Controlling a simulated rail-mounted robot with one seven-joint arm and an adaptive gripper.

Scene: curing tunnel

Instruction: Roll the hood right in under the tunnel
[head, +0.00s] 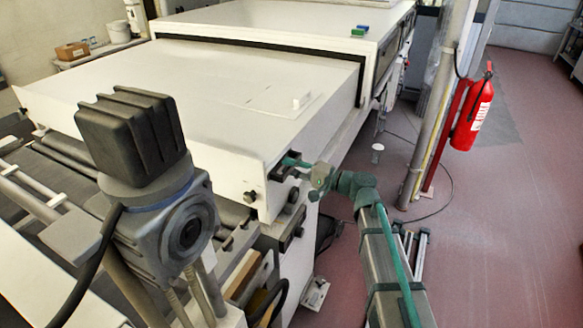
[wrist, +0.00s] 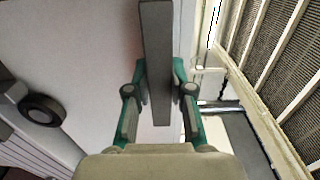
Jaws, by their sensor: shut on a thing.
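The hood (head: 200,90) is a wide white cover. Its rear goes in under the white tunnel housing (head: 290,20) at the dark-edged opening, and a long stretch of it sticks out toward me. My gripper (head: 292,162) is at the hood's front right corner. In the wrist view my gripper (wrist: 158,98) is shut on a flat grey bar (wrist: 156,45), with a green-jointed finger on each side of it. The bar's attachment to the hood is hard to make out.
A grey motor unit with a black ribbed box (head: 130,130) stands in front of the hood. A post (head: 435,110) and a red fire extinguisher (head: 473,112) stand to the right. A small white cup (head: 377,152) is beside the tunnel. The floor farther right is clear.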

